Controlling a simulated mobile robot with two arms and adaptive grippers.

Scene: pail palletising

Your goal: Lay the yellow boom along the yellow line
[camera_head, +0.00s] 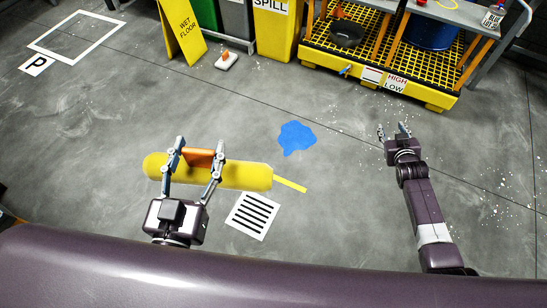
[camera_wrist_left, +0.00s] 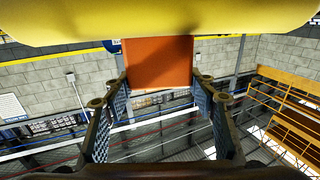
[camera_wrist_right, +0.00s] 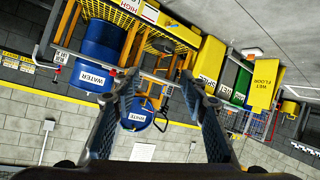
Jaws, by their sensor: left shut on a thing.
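The yellow boom (camera_head: 245,176) is a long rounded cylinder, lying crosswise in the head view over the grey floor. An orange handle (camera_head: 200,157) sits on it. My left gripper (camera_head: 198,160) is shut on this handle. The boom and the handle (camera_wrist_left: 158,65) also show in the left wrist view. A short piece of the yellow line (camera_head: 290,184) shows on the floor past the boom's right end; the rest is hidden under the boom. I cannot tell whether the boom touches the floor. My right gripper (camera_head: 393,131) is open and empty, away to the right.
A blue spill patch (camera_head: 297,137) lies beyond the boom. A striped floor marker (camera_head: 254,215) lies just in front of it. A yellow spill pallet (camera_head: 425,92) with a rack stands at the back right. A wet floor sign (camera_head: 182,30) stands at the back. Open floor lies left.

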